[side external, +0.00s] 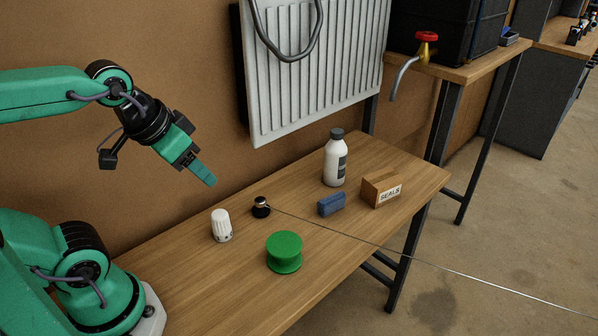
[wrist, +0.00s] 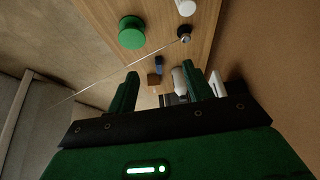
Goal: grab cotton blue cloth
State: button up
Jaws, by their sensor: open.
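The blue cloth (side external: 331,204) is a small folded block lying on the wooden bench, between the white bottle and the cardboard box. In the wrist view the cloth (wrist: 159,62) is small and far off, between the fingertips in the picture. My gripper (side external: 208,181) hangs in the air above the back left part of the bench, well to the left of the cloth and higher than it. In the wrist view its two green fingers (wrist: 160,72) stand apart with nothing between them.
A white knob (side external: 221,225), a black-and-silver piece (side external: 261,207) with a thin line running right, and a green spool (side external: 285,252) stand nearer. The white bottle (side external: 335,160) and SEALS box (side external: 381,188) flank the cloth. A radiator (side external: 315,75) hangs on the wall behind.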

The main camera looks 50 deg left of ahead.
jog(key=w, duration=0.1)
jog(key=m+g, duration=0.2)
jog(key=g, duration=0.3)
send_over(332, 197)
jog(key=f, duration=1.5)
jog(key=shift+s+a+f, duration=0.1)
jog(key=shift+s+a, duration=0.05)
jog(key=shift+s, duration=0.2)
jog(key=shift+w+f+g, duration=0.25)
jog(key=shift+f+g, duration=0.05)
jog(key=shift+f, duration=1.5)
jog(key=shift+d+f, duration=0.2)
jog(key=shift+f, duration=2.4)
